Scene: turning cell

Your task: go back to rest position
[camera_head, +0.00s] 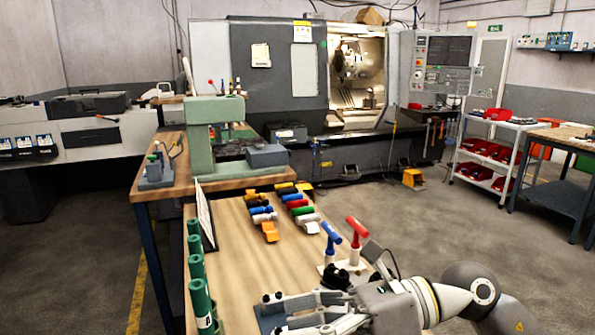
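My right gripper (277,314) is at the bottom of the head view, above the front of the wooden workbench (248,240). Its arm comes in from the lower right, and its fingers point left. The fingers look spread apart, with nothing visible held between them. A dark flat item shows under and between the fingers; I cannot tell what it is. My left gripper and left arm are not in view.
A blue T-handle tool (331,238) and a red one (357,230) stand just behind my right gripper. Green cylinders (196,270) line the bench's left edge. Several coloured items (292,197) lie farther back.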

